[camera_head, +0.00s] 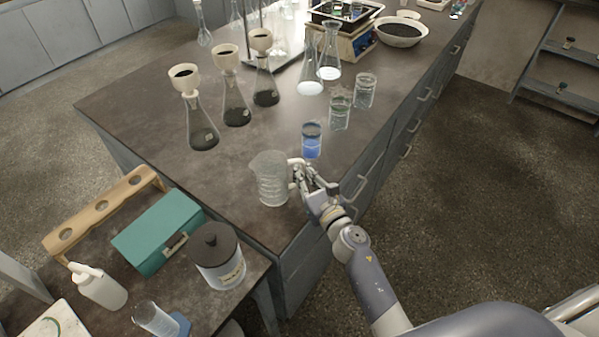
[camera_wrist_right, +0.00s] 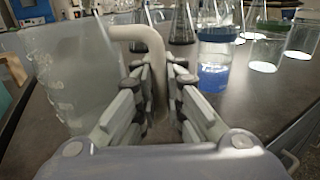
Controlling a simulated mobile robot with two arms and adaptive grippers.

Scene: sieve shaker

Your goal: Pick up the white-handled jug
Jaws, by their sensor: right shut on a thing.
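The white-handled jug (camera_head: 268,178) is clear and upright at the near corner of the dark bench in the head view. Its white handle (camera_head: 295,164) faces right, toward my right gripper (camera_head: 307,183). In the right wrist view the jug's body (camera_wrist_right: 68,80) fills the left side, and the white handle (camera_wrist_right: 152,48) comes down between the fingers of my right gripper (camera_wrist_right: 157,98). The right gripper is shut on the handle. Whether the jug's base touches the bench is hard to tell. My left gripper is not in view.
A beaker of blue liquid (camera_head: 312,142) stands just behind the gripper, with more beakers (camera_head: 340,112) beyond. Flasks with funnels (camera_head: 236,108) stand to the left. A lower table holds a teal box (camera_head: 150,237) and a dark-lidded jar (camera_head: 217,262). Bench surface left of the jug is clear.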

